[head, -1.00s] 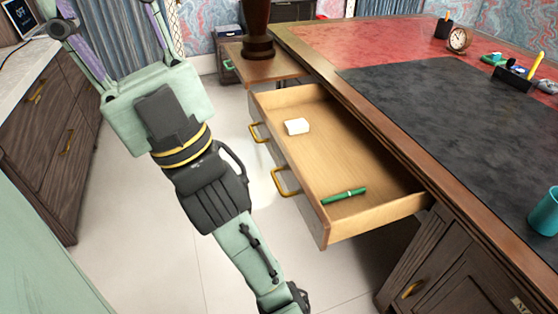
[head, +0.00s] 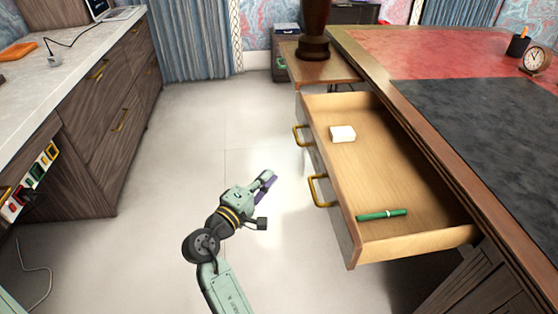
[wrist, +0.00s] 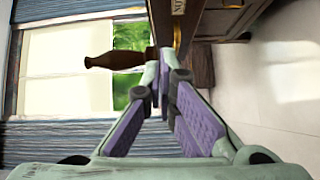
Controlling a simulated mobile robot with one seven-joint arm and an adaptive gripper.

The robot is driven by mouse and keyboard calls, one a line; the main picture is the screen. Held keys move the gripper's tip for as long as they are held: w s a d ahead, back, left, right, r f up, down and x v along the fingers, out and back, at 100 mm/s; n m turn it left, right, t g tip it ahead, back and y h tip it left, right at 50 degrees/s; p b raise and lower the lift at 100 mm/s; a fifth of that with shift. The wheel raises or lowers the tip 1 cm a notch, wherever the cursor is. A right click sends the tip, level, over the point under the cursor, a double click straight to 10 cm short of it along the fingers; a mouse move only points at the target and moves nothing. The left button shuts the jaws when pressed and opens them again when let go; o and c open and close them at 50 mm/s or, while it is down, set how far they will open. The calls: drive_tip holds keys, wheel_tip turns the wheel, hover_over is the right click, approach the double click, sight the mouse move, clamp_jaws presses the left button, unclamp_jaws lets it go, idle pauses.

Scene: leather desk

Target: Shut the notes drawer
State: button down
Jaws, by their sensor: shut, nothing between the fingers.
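The open wooden drawer (head: 400,175) sticks out from the desk in the head view, with two gold handles (head: 318,190) on its front. A white block (head: 342,134) and a green pen (head: 382,214) lie inside it. My gripper (head: 269,178) is in front of the drawer, to the left of its handles and apart from them. In the wrist view the purple-padded fingers (wrist: 163,85) are shut with nothing between them. I cannot read which label the drawer carries.
The dark desk top (head: 470,110) lies right of the drawer. A side table (head: 315,68) with a dark vase-like object (head: 314,30) stands behind it. A counter with drawers (head: 105,85) is at left. The pale floor (head: 185,140) between is clear.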

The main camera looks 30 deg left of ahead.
drive_tip(key=d+f+h, duration=0.1)
drive_tip(key=p, duration=0.2)
approach(316, 153)
drive_tip(key=w+a, duration=0.2)
drive_tip(key=a, duration=0.1)
drive_tip(key=w+d, duration=0.1)
drive_tip(key=w+d+p, duration=0.1)
drive_tip(key=d, duration=0.1)
drive_tip(key=shift+w+d+r, duration=0.1)
drive_tip(key=shift+w+d, duration=0.15)
drive_tip(key=shift+w, duration=0.1)
